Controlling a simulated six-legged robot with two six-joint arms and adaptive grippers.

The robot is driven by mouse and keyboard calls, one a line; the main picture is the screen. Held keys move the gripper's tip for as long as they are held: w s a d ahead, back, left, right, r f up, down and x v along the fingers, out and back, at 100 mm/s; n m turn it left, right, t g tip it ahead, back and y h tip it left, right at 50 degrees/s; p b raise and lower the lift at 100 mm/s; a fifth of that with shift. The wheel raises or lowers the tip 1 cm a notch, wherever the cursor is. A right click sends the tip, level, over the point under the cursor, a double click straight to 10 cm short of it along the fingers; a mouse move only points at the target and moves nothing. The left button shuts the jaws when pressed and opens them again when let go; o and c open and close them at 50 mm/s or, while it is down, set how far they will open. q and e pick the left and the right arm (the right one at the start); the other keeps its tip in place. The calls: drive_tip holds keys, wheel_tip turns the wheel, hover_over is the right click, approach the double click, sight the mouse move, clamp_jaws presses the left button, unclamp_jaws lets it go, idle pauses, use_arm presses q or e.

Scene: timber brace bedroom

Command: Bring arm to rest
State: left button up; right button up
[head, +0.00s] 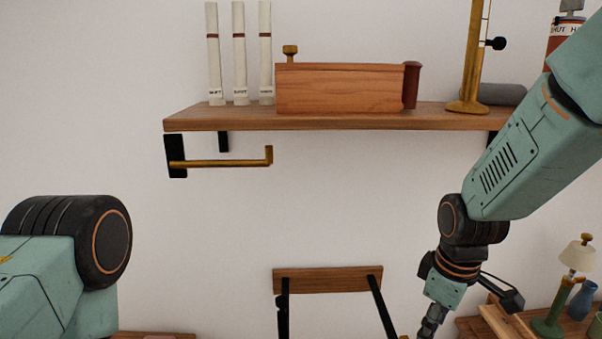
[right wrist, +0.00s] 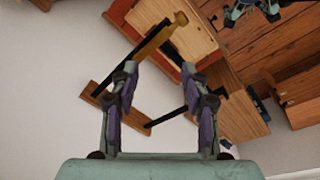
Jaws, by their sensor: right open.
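My right arm (head: 530,150) comes in from the upper right in the head view and reaches down. Its gripper (head: 432,325) is only partly in the head view, cut off by the bottom edge. In the right wrist view the right gripper (right wrist: 157,75) is open, its two fingers well apart, with nothing held between them. Beyond the fingertips is a brass-coloured bar (right wrist: 160,36) beside a black strut. My left arm (head: 60,265) shows at the lower left of the head view. The left gripper is out of view.
A wall shelf (head: 350,122) holds three white tubes (head: 239,55), a wooden box (head: 340,88) and a brass stand (head: 468,105). A brass hook rail (head: 225,162) hangs below. A wooden rail with black struts (head: 328,280) stands lower. A small lamp (head: 578,258) is at right.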

drive_tip(key=w+g, duration=0.1)
drive_tip(key=w, duration=0.8)
wheel_tip(320, 180, up, 7)
drive_tip(key=b, duration=0.1)
wheel_tip(320, 180, down, 7)
drive_tip(key=s+m, duration=0.1)
drive_tip(key=s, duration=0.1)
idle(0.5)
drive_tip(key=shift+f, duration=0.1)
